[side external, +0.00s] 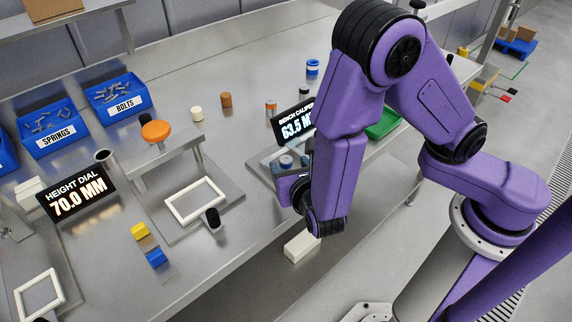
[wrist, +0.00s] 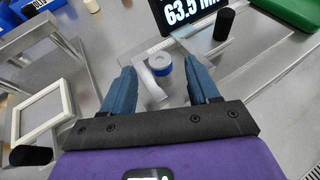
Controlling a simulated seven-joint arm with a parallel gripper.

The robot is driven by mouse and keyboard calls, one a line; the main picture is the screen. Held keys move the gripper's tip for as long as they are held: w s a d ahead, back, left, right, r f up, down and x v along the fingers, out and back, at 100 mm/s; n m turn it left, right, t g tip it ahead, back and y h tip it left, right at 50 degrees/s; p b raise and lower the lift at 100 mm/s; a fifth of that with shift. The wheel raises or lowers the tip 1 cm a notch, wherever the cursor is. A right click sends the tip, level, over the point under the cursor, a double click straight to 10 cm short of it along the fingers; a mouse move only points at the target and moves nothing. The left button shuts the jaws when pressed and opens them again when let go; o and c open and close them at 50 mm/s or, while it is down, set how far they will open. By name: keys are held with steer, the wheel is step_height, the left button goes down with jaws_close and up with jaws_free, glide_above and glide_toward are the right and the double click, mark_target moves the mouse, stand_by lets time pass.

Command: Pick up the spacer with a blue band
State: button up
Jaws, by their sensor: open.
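A short round spacer with a white top and a blue band (wrist: 160,66) stands at the bench caliper, against a pale metal jaw piece (wrist: 150,84). In the wrist view it lies ahead of my gripper (wrist: 160,82), between the two blue-grey fingers with a gap on each side. The fingers are open and empty. In the side view my gripper (side external: 287,172) is low over the caliper plate and mostly hides this spacer. Another blue and white cylinder (side external: 312,67) stands upright at the back of the bench.
The caliper display (side external: 296,124) reading 63.5 stands close behind. Several other small cylinders, including a brown one (side external: 226,99) and a cream one (side external: 197,114), stand on the bench. A green tray (side external: 383,124) is right of my gripper; a white frame (side external: 195,200) lies left.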

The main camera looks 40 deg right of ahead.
steer(key=shift+x, duration=1.45)
steer(key=shift+c, duration=0.2)
jaws_close()
steer(key=shift+r, duration=0.2)
steer(key=shift+r, duration=0.8)
steer(key=s+d+r, duration=0.6)
steer(key=s+r, duration=0.5)
steer(key=s, duration=0.1)
steer(key=shift+s, duration=0.3)
